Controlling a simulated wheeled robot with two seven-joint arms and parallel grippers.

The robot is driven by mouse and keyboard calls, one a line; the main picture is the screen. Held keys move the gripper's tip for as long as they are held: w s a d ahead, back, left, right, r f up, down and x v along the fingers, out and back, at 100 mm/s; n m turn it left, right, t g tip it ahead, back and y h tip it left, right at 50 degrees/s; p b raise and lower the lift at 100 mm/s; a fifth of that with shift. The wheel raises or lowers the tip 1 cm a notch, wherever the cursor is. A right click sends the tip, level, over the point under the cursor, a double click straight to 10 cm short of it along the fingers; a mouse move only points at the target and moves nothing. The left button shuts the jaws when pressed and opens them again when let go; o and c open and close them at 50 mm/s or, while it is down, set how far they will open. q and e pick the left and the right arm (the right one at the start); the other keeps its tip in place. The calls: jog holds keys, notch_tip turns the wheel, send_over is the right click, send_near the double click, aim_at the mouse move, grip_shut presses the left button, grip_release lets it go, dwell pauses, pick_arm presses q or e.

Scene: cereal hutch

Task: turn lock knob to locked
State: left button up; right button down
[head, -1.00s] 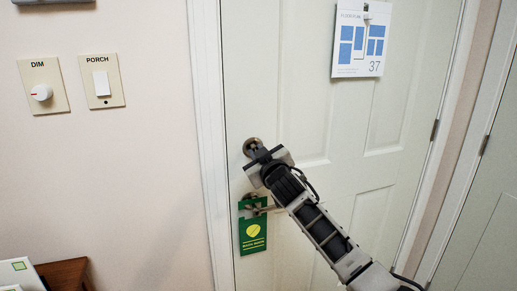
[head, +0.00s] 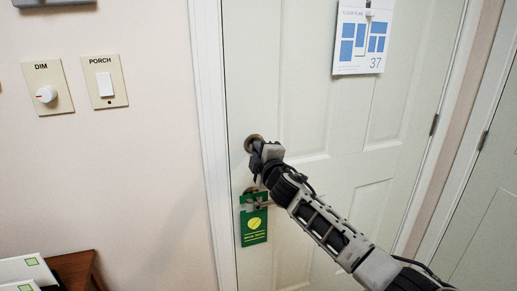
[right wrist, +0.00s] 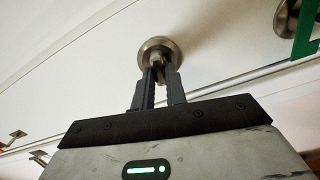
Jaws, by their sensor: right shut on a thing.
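The lock knob has a round bronze-coloured base plate (head: 252,141) on the white door, above the door handle (head: 262,203). In the right wrist view the round plate (right wrist: 154,50) shows at the top middle, with the knob's small turn piece (right wrist: 159,72) between the fingers. My right gripper (head: 257,158) is at the lock and shut on this turn piece. It also shows in the right wrist view (right wrist: 160,80), its two fingers on either side of the piece. The gripper hides most of the knob in the head view. My left gripper is out of view.
A green hanger tag (head: 254,222) hangs on the handle just below my right gripper. A dimmer (head: 47,94) and a porch switch (head: 105,84) are on the wall at left. A floor-plan sheet (head: 347,65) hangs on the door.

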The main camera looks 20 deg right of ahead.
jog(key=shift+n, duration=1.1)
jog(key=shift+f, duration=0.1)
jog(key=c, duration=1.4)
grip_release()
jog(key=shift+c, duration=0.2)
jog(key=shift+s+p, duration=0.15)
jog(key=shift+p, duration=0.15)
jog(key=s, duration=1.5)
jog(key=shift+s+d+b, duration=0.3)
jog(key=shift+s+b, duration=0.05)
jog(key=shift+b, duration=0.05)
